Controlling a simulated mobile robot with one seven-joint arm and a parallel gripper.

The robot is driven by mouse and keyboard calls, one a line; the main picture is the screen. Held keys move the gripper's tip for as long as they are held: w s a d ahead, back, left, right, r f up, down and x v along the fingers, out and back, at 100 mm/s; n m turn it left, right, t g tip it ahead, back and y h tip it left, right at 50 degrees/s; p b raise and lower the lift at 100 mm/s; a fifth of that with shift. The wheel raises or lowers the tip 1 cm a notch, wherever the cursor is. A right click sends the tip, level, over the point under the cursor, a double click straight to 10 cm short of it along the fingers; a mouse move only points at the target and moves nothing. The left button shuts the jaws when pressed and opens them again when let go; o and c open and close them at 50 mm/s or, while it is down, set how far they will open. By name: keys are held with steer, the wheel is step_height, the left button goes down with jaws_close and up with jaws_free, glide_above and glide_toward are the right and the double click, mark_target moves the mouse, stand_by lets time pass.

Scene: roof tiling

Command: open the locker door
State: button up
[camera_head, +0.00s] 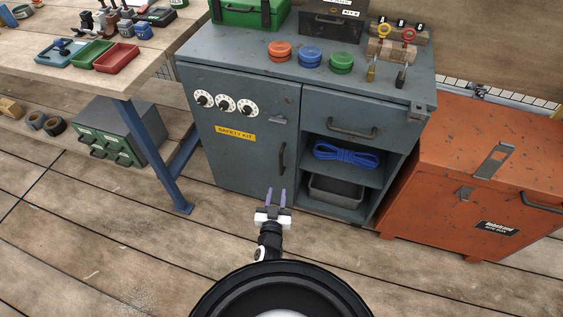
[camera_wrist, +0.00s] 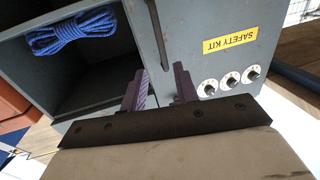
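The locker door (camera_head: 235,130) is the left front of a grey metal cabinet. It is shut and carries three white dials (camera_head: 225,104), a yellow SAFETY KIT label (camera_head: 235,134) and a dark upright handle (camera_head: 282,158) near its right edge. My gripper (camera_head: 276,191) is open and empty, in front of and a little below the handle in the head view. In the wrist view, which is turned over, the door handle (camera_wrist: 159,35) lines up with the gap between the fingers of my gripper (camera_wrist: 159,70). I see no contact with the handle.
Right of the door are a drawer (camera_head: 340,122) and open shelves with blue rope (camera_head: 346,155) and a grey bin (camera_head: 335,190). An orange chest (camera_head: 480,150) stands at the right. A workbench (camera_head: 120,80) with a blue leg stands left. The floor before the door is clear.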

mark_target(281, 164)
steer(key=w, duration=0.4)
steer(key=w+d, duration=0.1)
steer(key=w, duration=0.4)
steer(key=w+b, duration=0.1)
steer(key=w, duration=0.3)
steer(key=shift+w+d, duration=0.25)
steer(key=shift+w, duration=0.05)
steer(key=shift+c, duration=0.4)
jaws_close()
